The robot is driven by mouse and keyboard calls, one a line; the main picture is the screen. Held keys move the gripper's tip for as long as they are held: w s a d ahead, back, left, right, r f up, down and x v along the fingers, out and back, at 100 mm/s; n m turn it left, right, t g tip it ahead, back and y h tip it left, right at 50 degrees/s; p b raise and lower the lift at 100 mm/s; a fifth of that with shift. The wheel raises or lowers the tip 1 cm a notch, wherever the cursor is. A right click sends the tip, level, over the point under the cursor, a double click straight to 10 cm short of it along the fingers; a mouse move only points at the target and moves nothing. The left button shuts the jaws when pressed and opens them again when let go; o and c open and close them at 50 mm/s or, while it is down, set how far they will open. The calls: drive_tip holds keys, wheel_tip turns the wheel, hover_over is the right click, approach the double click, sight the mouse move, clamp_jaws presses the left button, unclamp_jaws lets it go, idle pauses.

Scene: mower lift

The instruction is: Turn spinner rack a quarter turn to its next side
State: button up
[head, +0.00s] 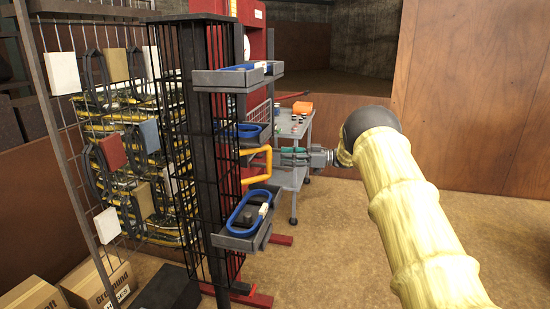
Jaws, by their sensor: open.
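The spinner rack (215,150) is a tall black wire-mesh column, upright left of centre. Dark trays stick out from its right side: an upper one (232,77), a middle one (256,139) and a lower one (240,236). Blue loops lie in them. An orange-yellow bent handle (269,162) juts out to the right between the middle and lower trays. My gripper (282,157) points left with its fingertips close to the handle's right end. It is open; I cannot tell whether it touches the handle. My arm comes in from the lower right.
A grey cart (304,130) with an orange item (303,107) stands behind my gripper. A red machine (252,40) stands behind the rack. A wire panel (62,130) with hanging harnesses and pouches is on the left. Cardboard boxes (98,282) lie below it. The floor at centre right is clear.

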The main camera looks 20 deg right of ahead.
drive_tip(key=shift+v, duration=2.3)
drive_tip(key=shift+w, duration=0.1)
